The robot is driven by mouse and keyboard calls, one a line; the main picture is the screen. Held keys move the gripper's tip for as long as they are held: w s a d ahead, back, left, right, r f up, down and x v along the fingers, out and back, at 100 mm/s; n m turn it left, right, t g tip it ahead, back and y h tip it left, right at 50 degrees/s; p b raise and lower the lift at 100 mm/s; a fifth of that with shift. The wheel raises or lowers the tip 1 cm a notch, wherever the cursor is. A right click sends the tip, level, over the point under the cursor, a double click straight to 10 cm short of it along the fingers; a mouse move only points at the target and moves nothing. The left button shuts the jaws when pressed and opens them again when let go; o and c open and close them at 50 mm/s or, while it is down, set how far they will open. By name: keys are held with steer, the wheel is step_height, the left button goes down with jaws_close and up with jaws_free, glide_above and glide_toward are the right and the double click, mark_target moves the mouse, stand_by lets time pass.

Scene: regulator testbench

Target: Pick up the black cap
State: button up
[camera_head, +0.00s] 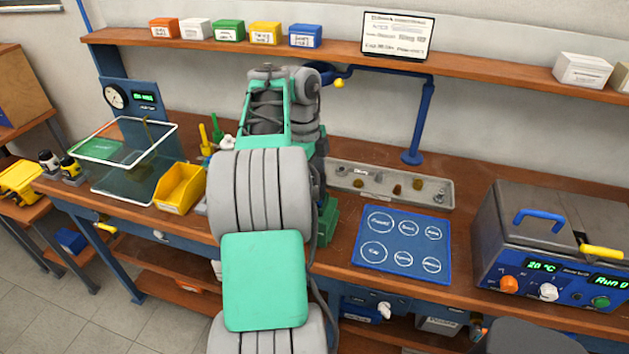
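A long grey parts tray (425,203) lies on the bench right of my arm and holds several small parts. A small dark part (358,183) sits near its left end; it is too small to tell whether it is the black cap. No other part there is clearly a black cap. A blue mat (407,247) with labelled white circles, one reading "Cap", lies in front of the tray. The circles look empty. My green and grey arm reaches over the bench in the middle. My gripper is not visible; the arm links may hide it.
A grey machine (545,240) with blue and yellow handles stands right of the mat. A blue post (421,120) rises behind the tray. A yellow bin (180,187) and a clear-walled box (135,165) stand left of my arm. A shelf (345,54) runs above.

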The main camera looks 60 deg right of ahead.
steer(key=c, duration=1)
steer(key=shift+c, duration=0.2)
